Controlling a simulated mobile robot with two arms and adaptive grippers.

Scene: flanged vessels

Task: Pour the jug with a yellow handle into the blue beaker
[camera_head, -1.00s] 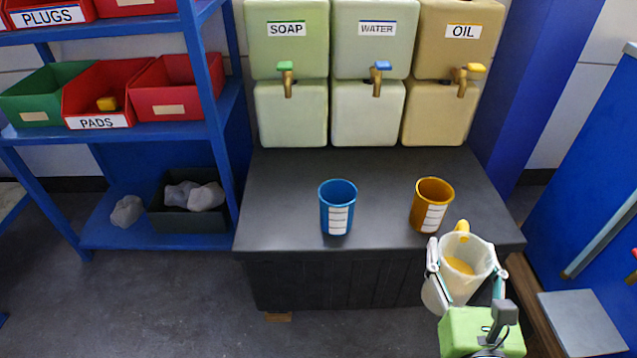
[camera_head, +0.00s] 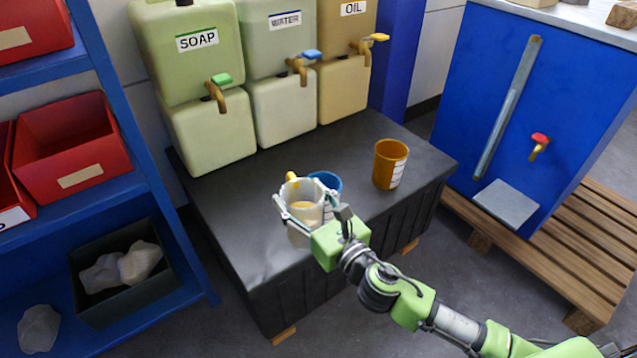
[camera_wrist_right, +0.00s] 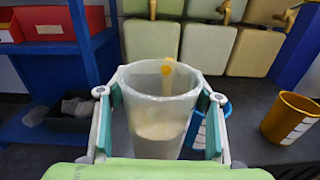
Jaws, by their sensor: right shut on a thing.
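The jug (camera_head: 303,214) is whitish and translucent, with a yellow handle (camera_head: 291,178) on its far side and yellowish contents inside. My right gripper (camera_head: 302,205) is shut around it and holds it roughly upright at the front of the dark bench. The jug also fills the middle of the right wrist view (camera_wrist_right: 158,115). The blue beaker (camera_head: 326,180) stands on the bench just behind and right of the jug, partly hidden by the jug and gripper. In the right wrist view it shows to the right of the jug (camera_wrist_right: 226,107). My left gripper is not in view.
An orange beaker (camera_head: 390,164) stands on the bench right of the blue one. Soap, water and oil tanks (camera_head: 215,95) with taps line the back. A blue shelf (camera_head: 135,190) with red bins is at left. The bench's left part (camera_head: 235,205) is clear.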

